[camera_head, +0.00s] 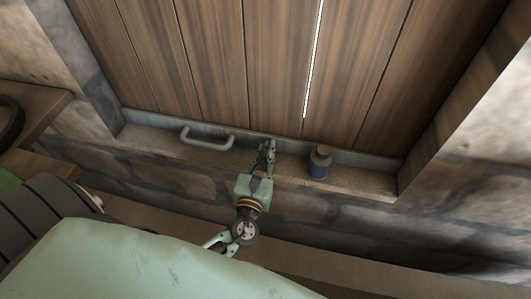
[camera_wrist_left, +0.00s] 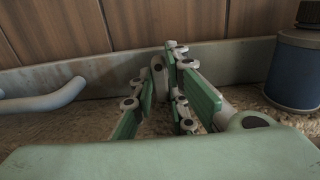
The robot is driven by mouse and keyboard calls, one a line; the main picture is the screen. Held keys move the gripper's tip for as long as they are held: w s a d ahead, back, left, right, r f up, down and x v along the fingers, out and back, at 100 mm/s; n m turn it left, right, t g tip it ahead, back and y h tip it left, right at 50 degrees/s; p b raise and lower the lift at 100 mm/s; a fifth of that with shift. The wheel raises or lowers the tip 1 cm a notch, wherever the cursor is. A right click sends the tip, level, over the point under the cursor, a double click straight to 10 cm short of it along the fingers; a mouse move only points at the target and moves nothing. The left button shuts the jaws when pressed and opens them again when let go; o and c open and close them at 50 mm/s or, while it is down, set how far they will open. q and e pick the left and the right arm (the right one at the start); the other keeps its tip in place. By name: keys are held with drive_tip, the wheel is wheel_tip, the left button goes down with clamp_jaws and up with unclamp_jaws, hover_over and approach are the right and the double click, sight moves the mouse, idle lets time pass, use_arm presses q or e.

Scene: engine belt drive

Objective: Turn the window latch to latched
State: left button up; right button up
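The window has wooden shutter boards (camera_head: 220,60) above a grey lower rail. My left gripper (camera_head: 266,150) reaches up from below to the rail, between a grey bar handle and a blue bottle. In the left wrist view, the two green-padded fingers (camera_wrist_left: 163,85) lean in close together. A small rounded grey piece, which looks like the window latch (camera_wrist_left: 158,72), stands between their tips. The fingers look shut on it. Most of the latch is hidden by the fingers, so its angle is unclear. My right gripper is in neither view.
The grey bar handle (camera_head: 207,141) is left of my gripper; it also shows in the wrist view (camera_wrist_left: 45,100). The blue bottle (camera_head: 319,163) stands close on the right, on the stone sill (camera_head: 365,183). A wooden shelf (camera_head: 35,120) is at far left.

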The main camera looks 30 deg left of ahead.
use_arm(q)
clamp_jaws()
